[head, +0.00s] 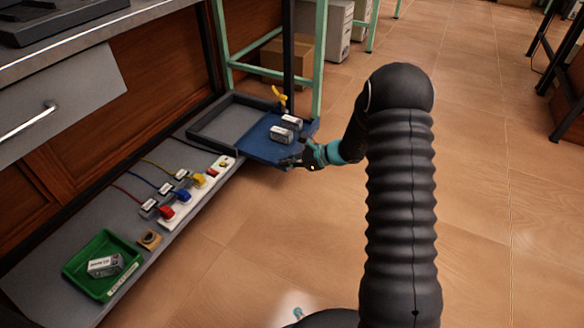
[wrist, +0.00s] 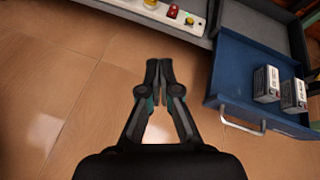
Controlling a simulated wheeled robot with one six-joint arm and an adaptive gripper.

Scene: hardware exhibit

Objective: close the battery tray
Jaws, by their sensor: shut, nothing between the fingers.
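The blue battery tray (head: 262,141) is pulled out from its dark grey housing (head: 222,118) at the end of the low shelf. Two grey-white batteries, a nearer one (head: 281,134) and a farther one (head: 292,122), sit in it. In the wrist view the tray (wrist: 235,78) is at the right with the batteries (wrist: 266,84), and a light handle (wrist: 243,122) shows on its front. My gripper (head: 288,162) is at the tray's near front side. In the wrist view my gripper (wrist: 159,64) is shut and empty, left of the tray and apart from the handle.
A power strip (head: 200,187) with coloured plugs and cables lies along the shelf. A green bin (head: 92,284) holding a white box is nearer. A green frame leg (head: 319,65) stands behind the tray.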

